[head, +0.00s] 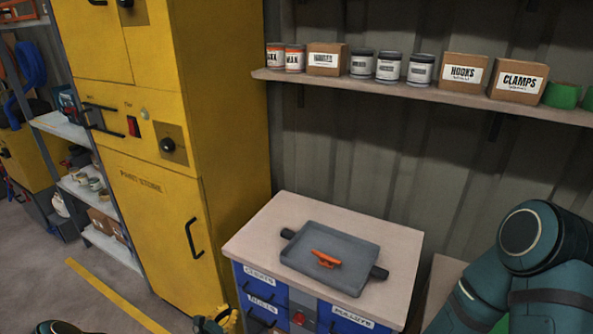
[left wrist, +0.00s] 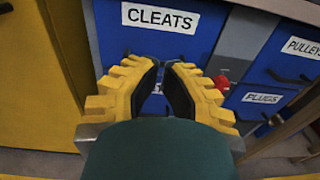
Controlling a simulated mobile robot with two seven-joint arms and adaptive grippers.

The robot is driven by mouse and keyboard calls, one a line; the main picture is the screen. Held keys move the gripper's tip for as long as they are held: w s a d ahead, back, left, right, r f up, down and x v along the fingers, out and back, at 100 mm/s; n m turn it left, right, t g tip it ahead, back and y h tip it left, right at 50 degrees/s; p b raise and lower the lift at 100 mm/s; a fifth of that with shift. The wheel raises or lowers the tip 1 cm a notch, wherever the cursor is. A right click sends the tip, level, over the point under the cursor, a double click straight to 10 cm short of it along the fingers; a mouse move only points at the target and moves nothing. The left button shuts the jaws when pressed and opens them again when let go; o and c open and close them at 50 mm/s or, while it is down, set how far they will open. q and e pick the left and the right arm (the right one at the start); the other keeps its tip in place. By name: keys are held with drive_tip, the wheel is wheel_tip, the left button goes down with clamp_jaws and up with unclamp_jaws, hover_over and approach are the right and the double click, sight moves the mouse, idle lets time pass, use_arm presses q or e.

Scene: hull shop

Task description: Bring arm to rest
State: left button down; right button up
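My left gripper (head: 222,320) shows at the bottom edge of the head view, low in front of the blue drawer cabinet. In the left wrist view its yellow fingers (left wrist: 164,68) with dark pads stand apart, with nothing between them. They point at the blue drawer front under the "CLEATS" label (left wrist: 158,18); I cannot tell whether they touch it. My right arm (head: 525,265), teal and bent, fills the lower right of the head view. Its gripper is out of view.
A grey tray (head: 344,246) holding an orange cleat (head: 325,259) sits on the drawer cabinet's top (head: 246,242). A yellow paint-store cabinet (head: 150,205) stands left. A wall shelf (head: 440,96) with tins and boxes runs above. Open floor lies at lower left.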

use_arm(q)
drive_tip(key=s+d+m+g+h, duration=0.5)
drive_tip(key=s+d+m+g, duration=0.15)
drive_tip(key=d, duration=0.55)
drive_tip(key=s+d+m+g+y, duration=0.2)
drive_tip(key=s+d+m+g, duration=0.4)
drive_tip(key=s+m+g, duration=0.5)
drive_tip(key=s+a+r+m+t+y, duration=0.3)
drive_tip(key=s+r+m+y, duration=0.2)
drive_tip(key=m, duration=0.7)
drive_tip(key=shift+s+r+y, duration=0.3)
drive_tip(key=shift+s+y, duration=0.55)
drive_tip(key=shift+y, duration=0.05)
drive_tip(key=shift+d, duration=0.15)
